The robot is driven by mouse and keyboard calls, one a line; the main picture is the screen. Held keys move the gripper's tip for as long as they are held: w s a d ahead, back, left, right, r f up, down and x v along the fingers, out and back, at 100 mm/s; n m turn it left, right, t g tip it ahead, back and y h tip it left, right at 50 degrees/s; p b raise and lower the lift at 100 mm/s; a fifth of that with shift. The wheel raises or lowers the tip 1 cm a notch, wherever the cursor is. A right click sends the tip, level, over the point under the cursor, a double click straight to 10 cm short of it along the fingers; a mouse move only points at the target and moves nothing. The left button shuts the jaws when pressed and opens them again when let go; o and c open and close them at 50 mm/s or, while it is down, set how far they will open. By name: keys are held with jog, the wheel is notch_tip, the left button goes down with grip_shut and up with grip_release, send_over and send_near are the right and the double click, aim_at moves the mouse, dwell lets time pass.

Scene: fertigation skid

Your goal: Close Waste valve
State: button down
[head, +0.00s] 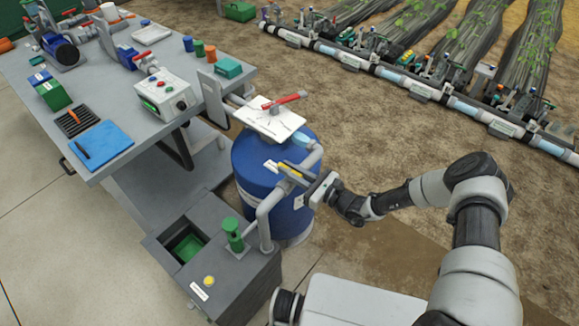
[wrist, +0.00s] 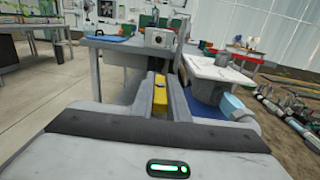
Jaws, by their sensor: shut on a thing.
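A yellow valve handle (head: 290,169) sits on the grey pipe (head: 265,212) in front of the blue barrel (head: 256,160). The pipe bends down to a grey floor box; I cannot read a label naming it the Waste valve. My gripper (head: 296,174) reaches in from the right and is shut on the yellow handle. In the wrist view the handle (wrist: 160,95) shows between the two fingers (wrist: 160,100). The fingers and gripper body hide much of the valve body and part of the pipe.
The grey floor box (head: 237,285) has an open green-lined pit, a green fitting (head: 232,233) and a yellow button (head: 209,281). A white board with a red lever (head: 285,101) tops the barrel. A grey workbench (head: 100,75) stands left. Bare soil lies right.

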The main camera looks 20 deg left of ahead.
jog(key=shift+m+t+h, duration=0.3)
jog(key=shift+m+t, duration=0.1)
jog(key=shift+t, duration=0.2)
jog(key=c, duration=1.7)
grip_release()
jog(key=b+v, duration=0.1)
jog(key=v, duration=1.6)
jog(key=shift+d, duration=0.2)
